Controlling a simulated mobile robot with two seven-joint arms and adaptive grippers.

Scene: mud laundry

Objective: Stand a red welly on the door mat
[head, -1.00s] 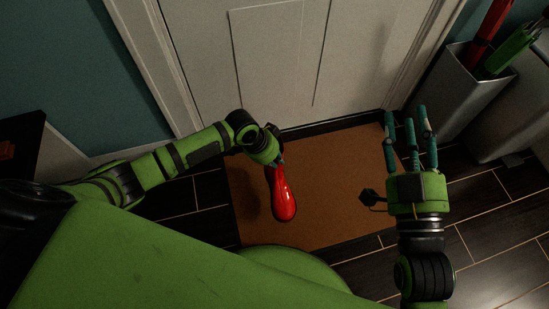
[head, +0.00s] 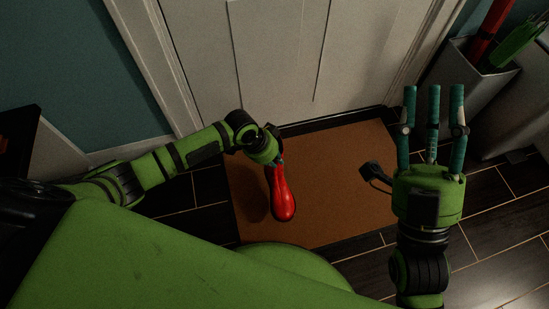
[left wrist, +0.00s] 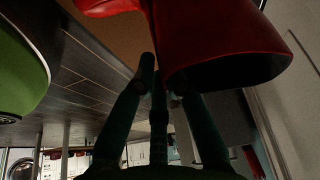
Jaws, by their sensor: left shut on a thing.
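The red welly (head: 284,197) is over the left part of the brown door mat (head: 345,165). My left gripper (head: 277,161) is shut on its upper part, and the foot points toward the bottom of the head view. In the left wrist view the welly (left wrist: 205,35) fills the top, its dark opening facing the fingers (left wrist: 160,90). A shadow lies on the mat left of the welly; I cannot tell whether the sole touches the mat. My right gripper (head: 433,98) is open and empty, its fingers pointing up the picture, right of the mat.
A white panelled door (head: 290,60) stands behind the mat. A grey bin (head: 475,85) with red and green items in it is at the upper right. Dark floor tiles (head: 500,225) are bare on the right. A dark piece of furniture (head: 18,140) is at the left edge.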

